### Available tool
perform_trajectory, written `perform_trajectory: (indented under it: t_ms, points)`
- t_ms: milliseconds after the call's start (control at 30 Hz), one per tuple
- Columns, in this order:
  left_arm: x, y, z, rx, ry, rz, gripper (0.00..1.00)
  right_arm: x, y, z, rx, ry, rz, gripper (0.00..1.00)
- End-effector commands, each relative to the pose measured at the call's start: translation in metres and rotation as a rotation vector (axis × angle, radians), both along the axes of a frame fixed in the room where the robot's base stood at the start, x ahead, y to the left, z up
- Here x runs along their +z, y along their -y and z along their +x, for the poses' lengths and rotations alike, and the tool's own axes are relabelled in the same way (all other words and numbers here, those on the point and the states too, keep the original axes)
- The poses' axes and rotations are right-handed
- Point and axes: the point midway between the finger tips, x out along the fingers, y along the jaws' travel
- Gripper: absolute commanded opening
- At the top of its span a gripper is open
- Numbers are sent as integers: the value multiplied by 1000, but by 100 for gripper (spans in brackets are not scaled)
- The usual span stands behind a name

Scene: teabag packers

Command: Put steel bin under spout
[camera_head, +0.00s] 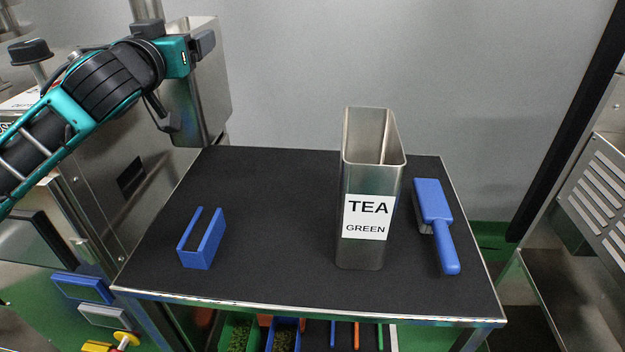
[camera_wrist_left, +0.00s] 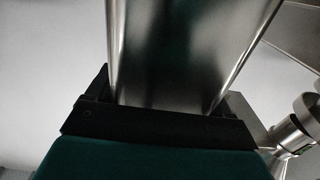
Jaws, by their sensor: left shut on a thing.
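A tall steel bin (camera_head: 219,85) is held upright in my left gripper (camera_head: 186,82), at the upper left beside the machine and above the back left corner of the table. In the left wrist view the gripper's black fingers (camera_wrist_left: 168,100) sit on either side of the bin's shiny wall (camera_wrist_left: 175,50). A second steel bin (camera_head: 371,165), labelled "TEA GREEN", stands upright on the black table. A vertical steel pipe (camera_head: 146,10), possibly the spout, shows at the top edge behind my left wrist. I cannot tell whether the held bin is beneath it. My right gripper is not in view.
A steel machine cabinet (camera_head: 110,185) stands at left. Coloured bins (camera_head: 237,333) sit below the front edge.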

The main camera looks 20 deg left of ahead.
Motion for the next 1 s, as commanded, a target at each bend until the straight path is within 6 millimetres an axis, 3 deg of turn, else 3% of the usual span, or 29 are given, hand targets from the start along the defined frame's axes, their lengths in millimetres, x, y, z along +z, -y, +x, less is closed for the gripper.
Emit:
perform_trajectory:
  t_ms: [167,500,833,1000]
  points:
    - [-1,0,0,0,2,1,25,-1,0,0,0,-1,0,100]
    - [-57,0,0,0,-2,2,25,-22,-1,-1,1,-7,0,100]
    - [-96,0,0,1,-1,1,25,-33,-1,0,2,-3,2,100]
    - [-100,0,0,1,3,2,25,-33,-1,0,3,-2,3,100]
